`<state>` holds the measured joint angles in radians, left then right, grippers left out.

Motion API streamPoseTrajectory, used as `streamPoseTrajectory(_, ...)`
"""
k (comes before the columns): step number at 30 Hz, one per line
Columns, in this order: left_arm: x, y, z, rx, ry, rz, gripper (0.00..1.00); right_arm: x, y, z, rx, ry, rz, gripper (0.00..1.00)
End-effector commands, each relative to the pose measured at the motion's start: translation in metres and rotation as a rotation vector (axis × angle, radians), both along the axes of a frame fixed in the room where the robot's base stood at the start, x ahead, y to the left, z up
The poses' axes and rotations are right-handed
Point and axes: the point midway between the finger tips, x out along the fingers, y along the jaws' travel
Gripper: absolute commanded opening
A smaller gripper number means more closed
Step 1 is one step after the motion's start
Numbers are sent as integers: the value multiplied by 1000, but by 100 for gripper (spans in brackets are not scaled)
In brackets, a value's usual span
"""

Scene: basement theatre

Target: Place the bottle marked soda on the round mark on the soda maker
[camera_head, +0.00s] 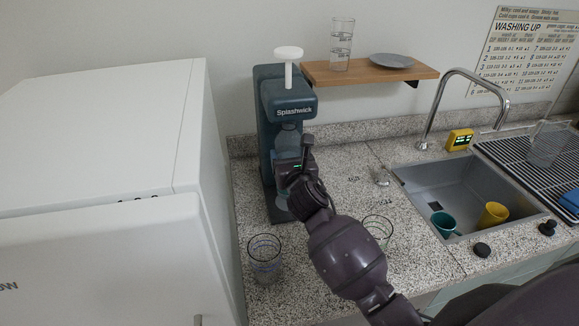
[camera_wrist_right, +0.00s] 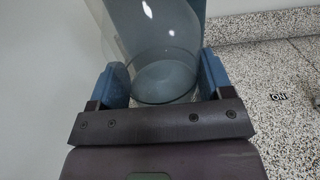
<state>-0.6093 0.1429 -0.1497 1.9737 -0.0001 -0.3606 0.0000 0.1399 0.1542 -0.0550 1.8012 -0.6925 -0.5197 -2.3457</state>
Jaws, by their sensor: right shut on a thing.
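The soda maker (camera_head: 288,103) is a dark blue machine labelled Splashwick with a white top knob, standing on the counter beside the white fridge. A clear bluish bottle (camera_head: 288,139) is upright under its head, in front of its column. My right gripper (camera_head: 290,174) is shut on the bottle, and the arm hides part of it. In the right wrist view the clear bottle (camera_wrist_right: 165,50) is between the two blue finger pads. I cannot read a soda marking on it. The round mark on the base is not clear; my gripper and the bottle cover that area. My left gripper is not in view.
Clear glasses stand on the counter at the front left (camera_head: 265,259) and behind my forearm (camera_head: 378,229). A wooden shelf (camera_head: 355,75) holds a glass and a plate. A sink (camera_head: 460,180) with two cups is to the right. The white fridge (camera_head: 110,130) bounds the left.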

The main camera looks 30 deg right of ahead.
Motion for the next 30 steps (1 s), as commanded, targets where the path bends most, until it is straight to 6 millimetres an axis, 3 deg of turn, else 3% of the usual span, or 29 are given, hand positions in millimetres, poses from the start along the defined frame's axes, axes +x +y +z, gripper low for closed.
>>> streamPoseTrajectory(12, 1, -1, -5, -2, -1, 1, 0, 3, 0, -34, 3, -1, 0, 51)
streamPoseTrajectory(25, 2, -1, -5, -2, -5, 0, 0, 2, -1, -38, -1, -1, 1, 51)
streamPoseTrajectory(26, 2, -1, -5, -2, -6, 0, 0, 2, -1, -39, 0, 2, 0, 75)
streamPoseTrajectory(30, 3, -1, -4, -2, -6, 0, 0, 2, -1, -39, 0, 2, 0, 96)
